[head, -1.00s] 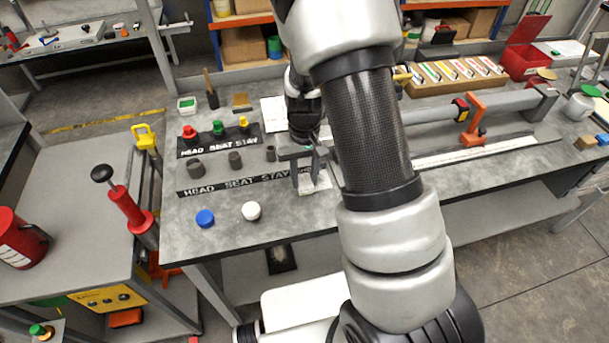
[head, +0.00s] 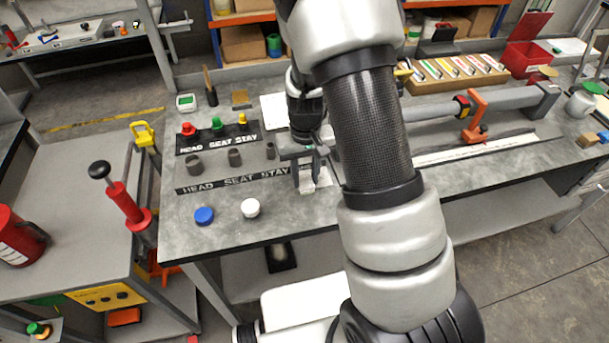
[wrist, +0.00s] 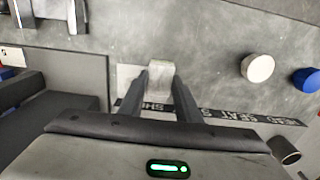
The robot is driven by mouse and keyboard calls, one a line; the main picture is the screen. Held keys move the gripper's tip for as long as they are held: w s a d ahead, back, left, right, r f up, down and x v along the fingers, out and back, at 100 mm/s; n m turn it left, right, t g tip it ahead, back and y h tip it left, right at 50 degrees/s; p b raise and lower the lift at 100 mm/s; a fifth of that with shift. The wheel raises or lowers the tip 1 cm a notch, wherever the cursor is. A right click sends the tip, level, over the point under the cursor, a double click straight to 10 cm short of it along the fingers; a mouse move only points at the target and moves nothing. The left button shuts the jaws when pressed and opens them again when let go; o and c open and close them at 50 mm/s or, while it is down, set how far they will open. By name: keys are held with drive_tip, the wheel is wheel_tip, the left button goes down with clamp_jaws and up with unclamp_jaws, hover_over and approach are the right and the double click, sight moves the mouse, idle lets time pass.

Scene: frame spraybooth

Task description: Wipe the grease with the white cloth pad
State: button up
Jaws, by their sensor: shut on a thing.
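My gripper (head: 307,178) reaches down over the front part of the grey bench, right of the lower black label strip. In the wrist view its two dark fingers (wrist: 161,82) are shut on a small off-white block, which I take as the white cloth pad (wrist: 162,68). The pad is at or very close to the bench top; I cannot tell if it touches. A flat pale patch (wrist: 127,76) lies beside the fingers. I cannot make out the grease; the fingers and arm may hide it.
A white cap (head: 250,208) and a blue cap (head: 204,216) stand near the front edge. Dark cylinders (head: 235,158) stand between the label strips. Red, green and yellow knobs (head: 217,125) are behind them. A long grey tube with an orange clamp (head: 474,118) lies to the right.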

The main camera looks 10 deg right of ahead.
drive_tip(key=shift+d+r+b, duration=0.1)
drive_tip(key=shift+d+b, duration=0.2)
drive_tip(key=shift+d, duration=1.15)
drive_tip(key=shift+d+b, duration=0.55)
drive_tip(key=shift+d, duration=0.9)
drive_tip(key=shift+a, duration=1.5)
drive_tip(key=shift+s+a+f, duration=0.1)
drive_tip(key=shift+a+f, duration=0.05)
drive_tip(key=shift+a, duration=0.6)
drive_tip(key=shift+a+f, duration=0.1)
drive_tip(key=shift+a, duration=0.65)
drive_tip(key=shift+d, duration=1.2)
drive_tip(key=shift+d+r+b, duration=0.15)
drive_tip(key=shift+d+b, duration=0.05)
drive_tip(key=shift+d, duration=0.75)
drive_tip(key=shift+d+r+b, duration=0.1)
drive_tip(key=shift+d+b, duration=0.1)
drive_tip(key=shift+d, duration=0.7)
drive_tip(key=shift+r, duration=0.1)
wheel_tip(320, 180, up, 7)
drive_tip(key=p, duration=0.4)
drive_tip(key=shift+p, duration=0.35)
